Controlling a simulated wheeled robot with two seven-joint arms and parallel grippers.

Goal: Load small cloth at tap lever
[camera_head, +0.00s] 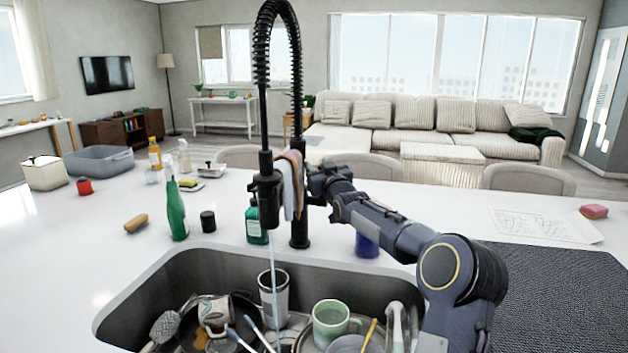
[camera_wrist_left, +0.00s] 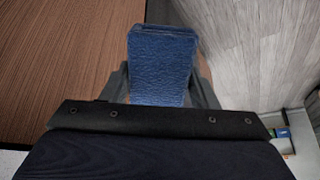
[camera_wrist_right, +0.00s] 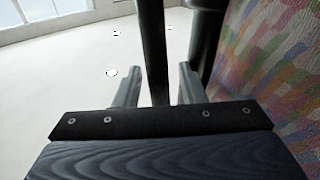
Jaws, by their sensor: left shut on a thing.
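A black spring tap (camera_head: 299,232) stands behind the sink, with a thin stream of water falling from its spout. A small cloth (camera_head: 289,190), pale with a brown edge, hangs at the tap's neck. My right gripper (camera_head: 318,180) is just right of the cloth. In the right wrist view its fingers stand apart on either side of a black bar (camera_wrist_right: 152,45); contact is unclear. A multicoloured woven surface (camera_wrist_right: 275,70) fills that view's right side. My left gripper is shut on a blue, rough rectangular thing (camera_wrist_left: 161,70), sponge or folded cloth; it is outside the head view.
The sink (camera_head: 125,310) holds a grey cup (camera_head: 273,298), a green mug (camera_head: 331,322) and several utensils. A green bottle (camera_head: 176,212), a black cup (camera_head: 208,221) and a soap bottle (camera_head: 256,225) stand behind it. The left counter has free room.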

